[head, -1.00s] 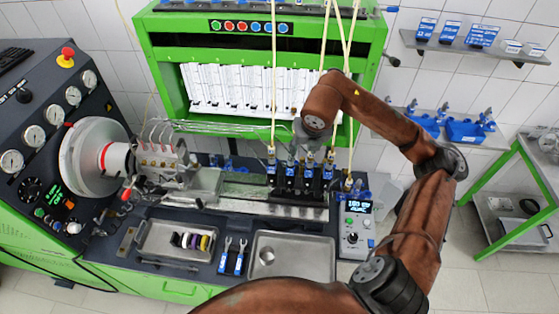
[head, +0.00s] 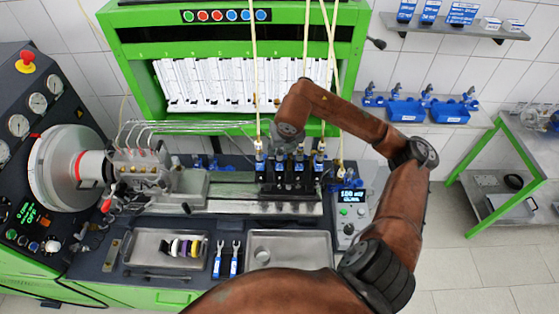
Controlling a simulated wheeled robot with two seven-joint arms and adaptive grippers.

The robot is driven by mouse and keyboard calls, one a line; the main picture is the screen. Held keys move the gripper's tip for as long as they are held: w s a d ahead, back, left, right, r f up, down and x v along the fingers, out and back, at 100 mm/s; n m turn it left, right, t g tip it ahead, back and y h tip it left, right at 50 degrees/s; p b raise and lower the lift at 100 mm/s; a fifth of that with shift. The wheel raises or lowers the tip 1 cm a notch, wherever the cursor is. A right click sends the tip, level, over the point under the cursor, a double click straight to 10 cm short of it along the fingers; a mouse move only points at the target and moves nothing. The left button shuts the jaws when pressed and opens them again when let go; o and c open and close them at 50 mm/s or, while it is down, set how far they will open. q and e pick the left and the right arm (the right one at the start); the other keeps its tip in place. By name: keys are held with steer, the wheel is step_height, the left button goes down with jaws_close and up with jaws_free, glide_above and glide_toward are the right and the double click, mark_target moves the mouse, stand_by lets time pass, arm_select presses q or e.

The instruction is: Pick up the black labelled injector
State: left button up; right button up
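Several dark injectors with blue tops (head: 298,168) stand upright in a row in a black rack (head: 292,192) at the middle of the bench. Which of them is the black labelled one is too small to tell. My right arm reaches over from the right, and its gripper (head: 282,150) points down at the row, close to the injectors left of the middle. The wrist covers much of the gripper, so I cannot see whether its fingers are open or touch an injector. My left gripper is not in view.
Pale hoses (head: 255,80) hang down beside the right wrist. In front of the rack lie a tray with coloured rings (head: 146,248), two blue-handled tools (head: 226,262) and an empty metal tray (head: 312,248). A control box (head: 349,212) stands right of the rack.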

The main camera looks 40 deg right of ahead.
mark_target(281, 152)
steer(key=shift+p+x, duration=0.3)
steer(key=shift+x, duration=1.25)
steer(key=shift+s, duration=0.1)
steer(key=shift+c, duration=0.3)
jaws_close()
